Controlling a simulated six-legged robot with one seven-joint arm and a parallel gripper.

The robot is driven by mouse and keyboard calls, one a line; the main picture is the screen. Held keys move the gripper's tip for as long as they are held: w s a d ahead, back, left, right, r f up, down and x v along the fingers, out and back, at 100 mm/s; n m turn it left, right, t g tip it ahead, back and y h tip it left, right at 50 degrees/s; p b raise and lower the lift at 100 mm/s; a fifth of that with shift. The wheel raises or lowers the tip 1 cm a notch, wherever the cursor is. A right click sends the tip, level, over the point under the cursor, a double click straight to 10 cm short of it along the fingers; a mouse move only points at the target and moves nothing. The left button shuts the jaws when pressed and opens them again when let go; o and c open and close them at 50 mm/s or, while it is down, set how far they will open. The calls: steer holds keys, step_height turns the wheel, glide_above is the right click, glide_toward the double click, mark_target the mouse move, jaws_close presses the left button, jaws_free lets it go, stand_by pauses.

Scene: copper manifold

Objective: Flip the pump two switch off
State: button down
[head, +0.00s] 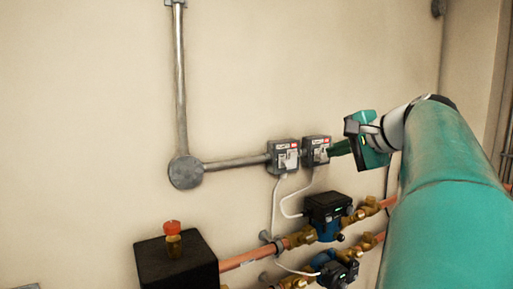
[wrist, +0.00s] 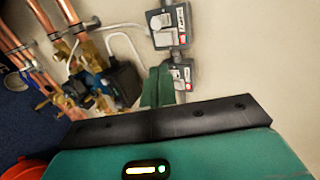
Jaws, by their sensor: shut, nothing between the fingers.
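Two small grey switch boxes with red-and-white labels sit side by side on the wall. The left box (head: 284,157) and the right box (head: 317,151) show in the head view; the labels are too small to read surely, so I cannot tell which is pump two. In the wrist view, the left box (wrist: 168,26) is at the top and the right box (wrist: 181,75) is below it. My gripper (head: 335,150) is shut and empty, its green fingertips close to the right side of the right box. In the wrist view, the fingers (wrist: 158,85) partly overlap that box; contact is unclear.
A grey conduit (head: 235,162) runs from a round junction box (head: 186,172) to the switches. Below are a black-topped pump (head: 327,206), a second pump (head: 338,272), copper pipes (head: 245,258) and white cables. A black box (head: 177,262) stands lower left. The wall above the switches is clear.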

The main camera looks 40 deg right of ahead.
mark_target(292, 147)
steer(key=x, duration=0.3)
steer(key=r+x, duration=0.1)
steer(key=x, duration=0.6)
steer(key=shift+w+r, duration=0.1)
steer(key=shift+w, duration=0.45)
steer(key=shift+w+d+r, duration=0.1)
steer(key=shift+w, duration=0.35)
steer(key=shift+w, duration=0.15)
steer(key=shift+w+r, duration=0.2)
steer(key=shift+w, duration=0.15)
steer(key=shift+r, duration=0.15)
steer(key=shift+r, duration=0.65)
